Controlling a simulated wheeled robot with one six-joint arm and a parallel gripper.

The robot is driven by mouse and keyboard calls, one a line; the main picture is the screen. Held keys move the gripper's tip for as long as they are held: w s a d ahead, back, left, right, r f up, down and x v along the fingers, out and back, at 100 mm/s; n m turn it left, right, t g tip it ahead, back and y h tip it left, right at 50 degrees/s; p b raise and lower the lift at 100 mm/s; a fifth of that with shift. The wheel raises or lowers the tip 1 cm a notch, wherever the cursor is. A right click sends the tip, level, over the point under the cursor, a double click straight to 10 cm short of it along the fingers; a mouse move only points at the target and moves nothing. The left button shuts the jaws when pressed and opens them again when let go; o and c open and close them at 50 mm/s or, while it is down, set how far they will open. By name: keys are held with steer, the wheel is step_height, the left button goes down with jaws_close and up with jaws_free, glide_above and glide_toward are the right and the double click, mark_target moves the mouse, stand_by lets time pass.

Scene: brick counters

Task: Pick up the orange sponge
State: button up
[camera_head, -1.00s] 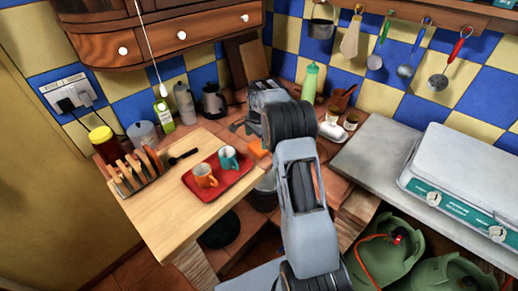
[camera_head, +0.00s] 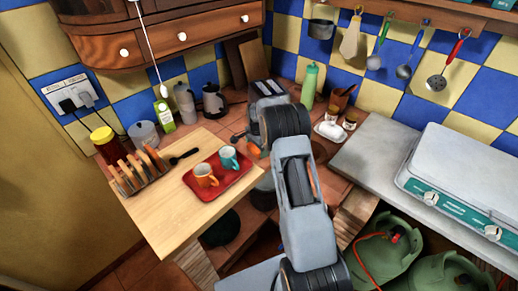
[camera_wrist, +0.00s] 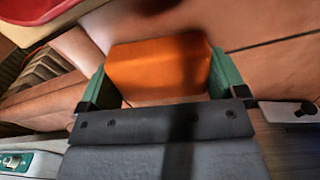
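The orange sponge (camera_head: 254,151) lies on the terracotta tiled counter (camera_wrist: 262,65), just right of the wooden board. In the head view my arm and gripper (camera_head: 247,143) reach over it and partly cover it. In the wrist view the sponge (camera_wrist: 158,68) fills the space between the two green fingers of my gripper (camera_wrist: 160,80). One finger is at its left side and one at its right, spread wide and close to its edges. The gripper looks open around the sponge; I cannot tell whether the fingers touch it.
The wooden board (camera_head: 165,222) carries a red tray (camera_head: 233,183) with an orange cup (camera_head: 205,176) and a teal cup (camera_head: 229,158), plus a toast rack.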

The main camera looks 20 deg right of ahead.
steer(key=shift+c, duration=1)
steer(key=shift+r, duration=0.1)
steer(key=shift+r, duration=0.25)
step_height(320, 180, up, 2)
steer(key=shift+r+b, duration=0.1)
steer(key=shift+b, duration=0.55)
steer(key=s+a+r+b, duration=0.1)
steer(key=s+r+b, duration=0.2)
steer(key=s+r, duration=0.7)
steer(key=shift+s+a, duration=0.3)
steer(key=shift+s, duration=1.7)
